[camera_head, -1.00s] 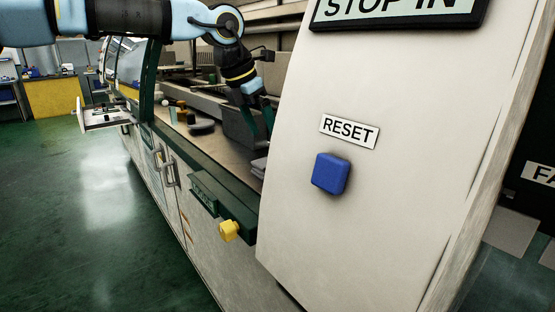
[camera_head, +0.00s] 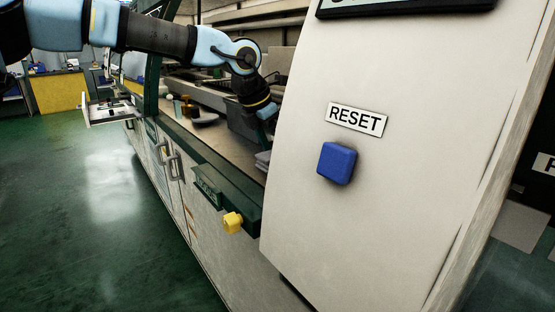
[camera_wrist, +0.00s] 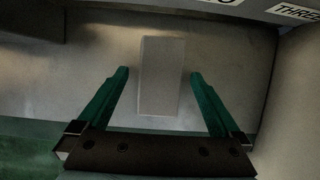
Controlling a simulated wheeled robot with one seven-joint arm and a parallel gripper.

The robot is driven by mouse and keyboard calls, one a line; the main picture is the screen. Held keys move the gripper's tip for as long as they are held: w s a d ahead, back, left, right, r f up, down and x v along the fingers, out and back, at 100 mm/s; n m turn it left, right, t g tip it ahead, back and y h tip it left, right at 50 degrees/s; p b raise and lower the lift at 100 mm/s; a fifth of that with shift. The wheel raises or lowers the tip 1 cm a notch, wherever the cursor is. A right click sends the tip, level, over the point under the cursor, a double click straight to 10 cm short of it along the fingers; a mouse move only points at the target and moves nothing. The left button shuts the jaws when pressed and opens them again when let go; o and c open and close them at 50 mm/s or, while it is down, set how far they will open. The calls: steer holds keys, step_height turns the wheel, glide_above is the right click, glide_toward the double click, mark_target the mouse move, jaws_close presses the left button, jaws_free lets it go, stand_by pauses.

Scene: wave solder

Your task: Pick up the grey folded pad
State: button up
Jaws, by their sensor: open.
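The grey folded pad (camera_wrist: 161,76) lies on the machine's ledge, a pale oblong in the middle of the wrist view. In the head view only part of the grey pad (camera_head: 263,158) shows, beside the edge of the white panel. My gripper (camera_wrist: 158,74) is open, with one green finger on each side of the pad's near part and a gap on both sides. I cannot tell how far the fingers are above the ledge.
The white panel (camera_head: 400,110) with a blue RESET button (camera_head: 337,163) stands close on the right. A dark green box with a yellow knob (camera_head: 233,222) juts from the machine's front. Dark and orange items (camera_head: 203,117) lie farther along the ledge. Green floor is clear at left.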

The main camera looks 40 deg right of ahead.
steer(key=shift+f+p, duration=0.25)
steer(key=shift+p, duration=0.1)
stand_by(0.4)
steer(key=c, duration=1.4)
steer(key=shift+r+b, duration=0.25)
steer(key=shift+b, duration=0.15)
steer(key=shift+r+p, duration=0.25)
steer(key=shift+p, duration=0.1)
